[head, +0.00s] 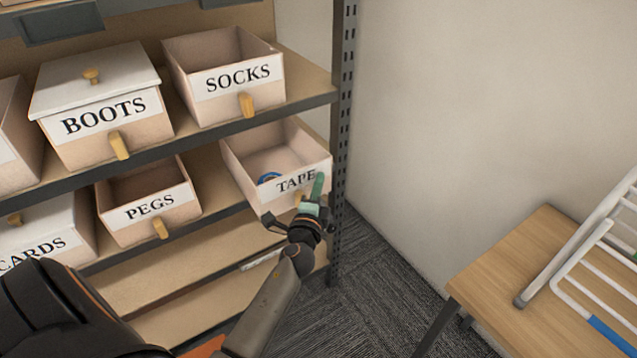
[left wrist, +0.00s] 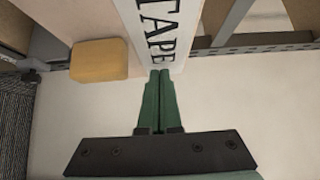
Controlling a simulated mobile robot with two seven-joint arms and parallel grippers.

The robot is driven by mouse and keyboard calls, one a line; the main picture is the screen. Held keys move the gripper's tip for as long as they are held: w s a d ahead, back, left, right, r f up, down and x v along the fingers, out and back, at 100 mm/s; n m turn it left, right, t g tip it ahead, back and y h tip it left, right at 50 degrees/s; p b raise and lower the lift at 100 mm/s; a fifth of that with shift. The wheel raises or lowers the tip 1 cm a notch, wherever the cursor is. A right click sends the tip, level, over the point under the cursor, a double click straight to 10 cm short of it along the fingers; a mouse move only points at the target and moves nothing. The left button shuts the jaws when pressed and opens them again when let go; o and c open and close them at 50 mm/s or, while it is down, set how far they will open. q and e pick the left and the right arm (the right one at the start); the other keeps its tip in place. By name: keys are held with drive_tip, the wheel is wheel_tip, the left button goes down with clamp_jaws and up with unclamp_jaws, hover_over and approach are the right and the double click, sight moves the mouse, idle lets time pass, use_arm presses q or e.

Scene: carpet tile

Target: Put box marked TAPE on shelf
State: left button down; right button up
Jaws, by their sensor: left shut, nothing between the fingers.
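The box marked TAPE (head: 250,157) is an open, pale box with a white label and a blue ring-shaped item inside. It rests on the middle shelf (head: 212,222) at the right end, close to the rack's upright. My left gripper (head: 319,178) is shut and empty, its green fingers at the right part of the box's front label. In the left wrist view the green fingers (left wrist: 158,88) are together, with their tips at the edge of the TAPE label (left wrist: 160,30). The box's yellow handle (left wrist: 98,60) lies beside them. My right gripper is not in view.
The PEGS box (head: 150,205) stands to the left on the same shelf. The SOCKS box (head: 223,77) and BOOTS box (head: 97,105) stand on the shelf above. A perforated upright (head: 342,120) is just right of the gripper. A wooden table (head: 510,270) with a white rack stands at right.

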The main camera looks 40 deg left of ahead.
use_arm(q)
drive_tip(key=a, duration=0.4)
drive_tip(key=s+a, duration=0.1)
drive_tip(key=a, duration=0.2)
drive_tip(key=s+a, duration=0.1)
drive_tip(key=a, duration=0.3)
drive_tip(key=shift+a, duration=0.6)
drive_tip(key=shift+d, duration=0.1)
